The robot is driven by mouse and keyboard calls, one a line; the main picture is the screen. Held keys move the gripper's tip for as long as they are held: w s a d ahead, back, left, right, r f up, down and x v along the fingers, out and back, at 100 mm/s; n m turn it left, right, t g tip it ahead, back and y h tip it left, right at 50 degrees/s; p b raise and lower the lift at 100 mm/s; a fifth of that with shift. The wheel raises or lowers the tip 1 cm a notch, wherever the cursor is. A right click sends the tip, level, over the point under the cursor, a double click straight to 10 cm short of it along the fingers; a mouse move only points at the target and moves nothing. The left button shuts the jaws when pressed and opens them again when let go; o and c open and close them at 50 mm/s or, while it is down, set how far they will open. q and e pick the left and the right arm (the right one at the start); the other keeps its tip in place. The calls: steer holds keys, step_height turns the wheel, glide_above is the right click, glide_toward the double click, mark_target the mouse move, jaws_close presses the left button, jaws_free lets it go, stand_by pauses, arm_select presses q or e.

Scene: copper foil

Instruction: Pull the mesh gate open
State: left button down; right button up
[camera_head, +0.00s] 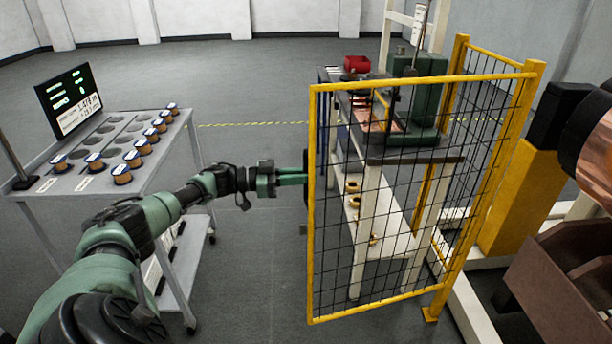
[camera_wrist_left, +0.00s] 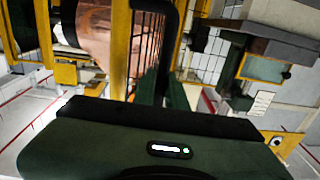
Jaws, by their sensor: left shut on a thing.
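The mesh gate (camera_head: 408,200) has a yellow frame with black wire mesh and stands at the centre right, swung out from its yellow post on the right. My left gripper (camera_head: 305,177) is shut at the gate's free left edge, on its dark handle (camera_head: 306,165). In the left wrist view the black handle bar (camera_wrist_left: 168,20) curves over beside the yellow gate frame (camera_wrist_left: 121,50). My left gripper (camera_wrist_left: 160,95) shows there only in part, and its fingertips are partly hidden. My right gripper is not in view.
A grey cart (camera_head: 190,120) with several spools and a screen (camera_head: 70,100) stands left. Behind the mesh is a workbench (camera_head: 440,155) with a green machine (camera_head: 418,95). A large copper roll (camera_head: 595,150) and a brown bin (camera_head: 565,275) are at right. Floor between cart and gate is clear.

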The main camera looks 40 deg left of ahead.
arm_select(q)
steer(key=c, duration=1.7)
jaws_free()
steer(key=shift+f, duration=0.15)
steer(key=shift+s+a, duration=0.1)
steer(key=b+v, duration=0.1)
steer(key=v, duration=0.6)
steer(key=shift+s+a, duration=0.2)
steer(key=shift+s, duration=0.05)
